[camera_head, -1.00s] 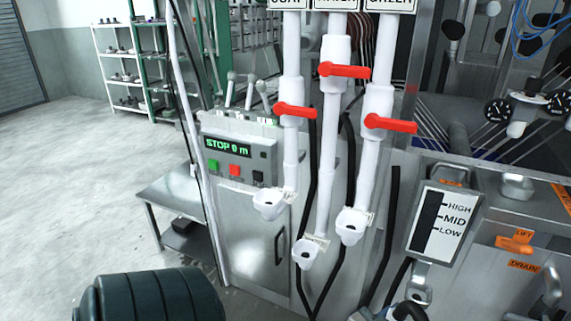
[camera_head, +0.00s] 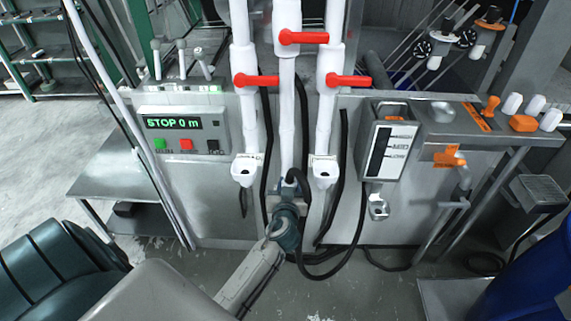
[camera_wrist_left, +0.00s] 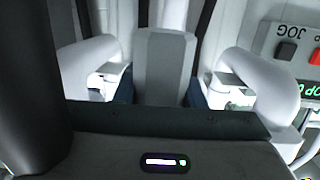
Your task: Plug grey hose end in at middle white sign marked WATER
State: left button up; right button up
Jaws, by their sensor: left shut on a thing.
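My left gripper (camera_head: 289,212) is in front of the lower end of the middle white pipe (camera_head: 287,120) and hides its outlet. It is shut on the grey hose end, a grey block (camera_wrist_left: 165,62) between the dark fingers in the left wrist view. A black hose (camera_head: 362,205) loops away from the gripper to the right. Whether the hose end touches the middle outlet is hidden. The left outlet (camera_head: 246,170) and right outlet (camera_head: 323,172) are white, open cups on either side. The signs are above the head view. My right gripper is not in view.
Red valve handles (camera_head: 303,37) sit on the pipes. A control panel (camera_head: 182,134) reading STOP 0 m is left of them. A level gauge (camera_head: 388,148) stands to the right. Black hoses hang close behind the outlets. A blue barrel (camera_head: 530,285) is at the lower right.

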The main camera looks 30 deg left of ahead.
pick_arm(q)
jog(key=shift+w+a+r, duration=0.5)
jog(key=shift+a+r, duration=0.2)
jog(key=shift+a, duration=0.15)
jog(key=shift+n+g+y, duration=0.3)
jog(key=shift+y, duration=0.1)
jog(key=shift+w+a+f+b, duration=0.1)
jog(key=shift+a+f+b, duration=0.1)
jog(key=shift+f+b, duration=0.7)
jog(key=shift+w+a+f+b, duration=0.15)
jog(key=shift+f+b, duration=0.25)
jog(key=shift+f, duration=1)
jog(key=shift+s+f+b, duration=0.15)
jog(key=shift+f+b, duration=0.4)
jog(key=shift+b, duration=0.1)
jog(key=shift+f+b, duration=0.6)
jog(key=shift+b, duration=0.15)
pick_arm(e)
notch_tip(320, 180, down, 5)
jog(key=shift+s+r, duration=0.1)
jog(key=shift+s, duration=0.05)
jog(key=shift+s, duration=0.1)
pick_arm(q)
jog(key=o, duration=1.2)
